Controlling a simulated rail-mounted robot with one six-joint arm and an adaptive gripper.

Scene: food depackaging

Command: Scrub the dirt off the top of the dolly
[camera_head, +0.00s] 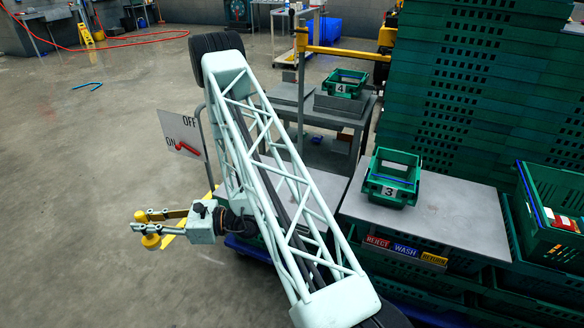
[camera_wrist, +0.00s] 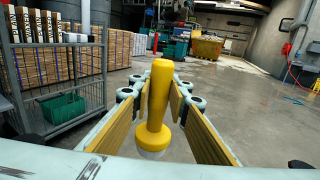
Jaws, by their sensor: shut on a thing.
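My gripper (camera_head: 150,222) is at the left of the head view, out over the concrete floor. It is shut on a yellow brush (camera_head: 152,241), seen as a knob-like shape under the fingers. In the wrist view the brush (camera_wrist: 159,95) stands between the two yellow-padded fingers, its round base toward the camera. A blue edge (camera_head: 243,246), perhaps the dolly, shows low behind my arm. Most of it is hidden, and no dirt on it can be made out.
Green crates marked 3 (camera_head: 391,180) and 4 (camera_head: 343,83) sit on grey tables to the right. A tall stack of green crates (camera_head: 468,100) stands behind. An ON/OFF sign (camera_head: 182,134) is near my arm. A wire cage (camera_wrist: 62,90) stands left in the wrist view. Floor at left is open.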

